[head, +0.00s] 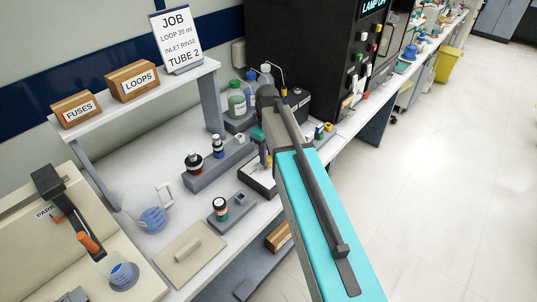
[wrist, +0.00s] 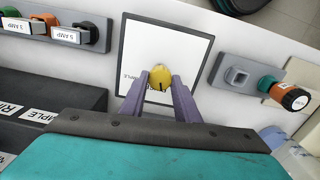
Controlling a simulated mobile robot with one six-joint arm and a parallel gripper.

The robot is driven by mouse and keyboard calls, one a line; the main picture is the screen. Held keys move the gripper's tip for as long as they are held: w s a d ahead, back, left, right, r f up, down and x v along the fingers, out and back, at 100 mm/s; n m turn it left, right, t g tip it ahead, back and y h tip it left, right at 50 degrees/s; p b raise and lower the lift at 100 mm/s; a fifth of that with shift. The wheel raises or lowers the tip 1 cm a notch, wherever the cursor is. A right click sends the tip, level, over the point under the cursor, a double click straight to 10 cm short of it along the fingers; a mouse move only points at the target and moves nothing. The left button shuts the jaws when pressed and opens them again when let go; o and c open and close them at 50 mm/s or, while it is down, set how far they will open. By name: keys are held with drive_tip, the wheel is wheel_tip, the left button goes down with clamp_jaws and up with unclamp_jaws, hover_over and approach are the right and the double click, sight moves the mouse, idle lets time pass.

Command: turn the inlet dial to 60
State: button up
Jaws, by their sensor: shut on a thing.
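My gripper (wrist: 160,85) has purple fingers closed on the sides of a small round yellow knob (wrist: 160,77) with a dark mark on its top. The knob is over a white, dark-edged plate (wrist: 190,48) with partly covered lettering. I cannot tell whether the knob is fixed to the plate or is the inlet dial. No number 60 is readable. In the head view my arm covers much of this spot; the plate (head: 258,184) shows only in part, and the fingers are small there.
A grey holder with an orange and black piece (wrist: 289,96) is right of the plate in the wrist view; fuse blocks (wrist: 68,34) are left. In the head view a job card (head: 177,38) stands on the shelf, and a black cabinet (head: 300,45) stands behind.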

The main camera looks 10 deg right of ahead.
drive_tip(key=m, duration=0.3)
drive_tip(key=shift+w+r+m, duration=0.15)
drive_tip(key=shift+w+m, duration=0.05)
drive_tip(key=shift+m, duration=0.1)
idle(0.4)
drive_tip(key=o, duration=1.1)
drive_tip(key=shift+c, duration=0.2)
drive_tip(key=shift+s, duration=0.1)
wheel_tip(320, 180, up, 14)
drive_tip(key=b, duration=0.3)
drive_tip(key=shift+f, duration=0.2)
